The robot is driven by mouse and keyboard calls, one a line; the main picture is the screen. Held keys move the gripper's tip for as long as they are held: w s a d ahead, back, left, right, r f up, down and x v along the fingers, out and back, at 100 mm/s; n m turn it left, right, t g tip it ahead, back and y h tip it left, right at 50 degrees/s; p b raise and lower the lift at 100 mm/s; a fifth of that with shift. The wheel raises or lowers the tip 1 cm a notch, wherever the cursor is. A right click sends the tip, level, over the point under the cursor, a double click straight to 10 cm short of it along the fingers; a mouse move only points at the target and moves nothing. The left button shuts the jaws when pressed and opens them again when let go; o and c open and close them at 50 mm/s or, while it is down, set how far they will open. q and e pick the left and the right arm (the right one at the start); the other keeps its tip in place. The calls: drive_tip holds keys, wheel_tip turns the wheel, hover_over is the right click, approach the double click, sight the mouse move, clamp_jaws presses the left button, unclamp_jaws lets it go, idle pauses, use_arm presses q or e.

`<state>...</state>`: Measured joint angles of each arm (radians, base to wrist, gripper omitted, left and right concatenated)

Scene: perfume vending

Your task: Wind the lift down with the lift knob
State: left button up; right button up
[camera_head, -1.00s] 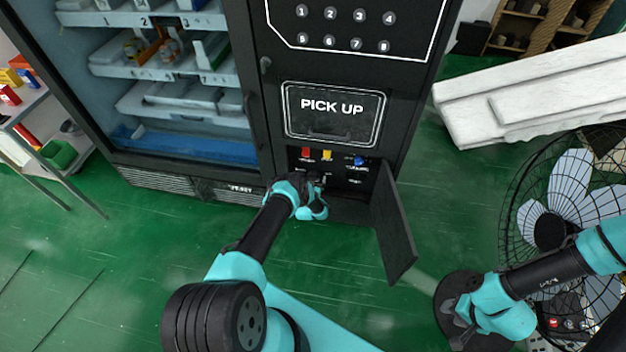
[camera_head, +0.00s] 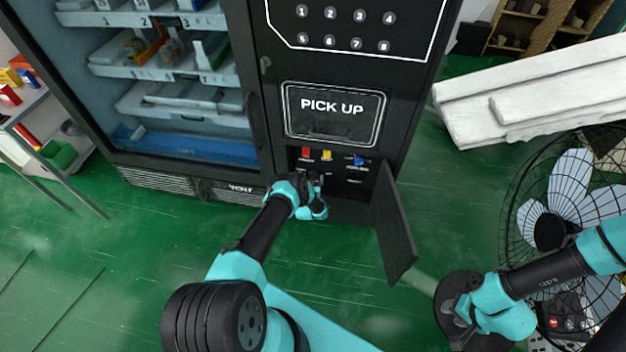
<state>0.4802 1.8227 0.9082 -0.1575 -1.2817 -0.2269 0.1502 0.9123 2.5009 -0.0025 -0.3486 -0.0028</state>
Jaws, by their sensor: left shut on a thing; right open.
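The black vending machine (camera_head: 420,90) stands ahead with its low control compartment open. Inside the compartment are a red control (camera_head: 305,153), a yellow control (camera_head: 326,155) and a blue knob (camera_head: 360,160). My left gripper (camera_head: 317,183) reaches into the compartment below the red and yellow controls. It is shut on a small part there, most likely the lift knob, which the gripper and wrist hide. A blue platform (camera_head: 190,148) lies low behind the glass. My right gripper (camera_head: 460,312) is open at the lower right, away from the machine.
The compartment's black door (camera_head: 394,225) hangs open to the right of my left gripper. A caged fan (camera_head: 560,215) stands close to my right arm. White slabs (camera_head: 540,90) lie at the upper right. The green floor in front is clear.

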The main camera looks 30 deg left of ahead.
use_arm(q)
drive_tip(key=n, duration=0.4)
drive_tip(key=shift+a, duration=0.1)
drive_tip(key=n, duration=0.8)
drive_tip(key=shift+a+f, duration=0.15)
drive_tip(key=shift+n, duration=2.2)
drive_tip(key=o, duration=0.9)
drive_tip(key=shift+s+f, duration=0.1)
drive_tip(key=shift+s, duration=0.05)
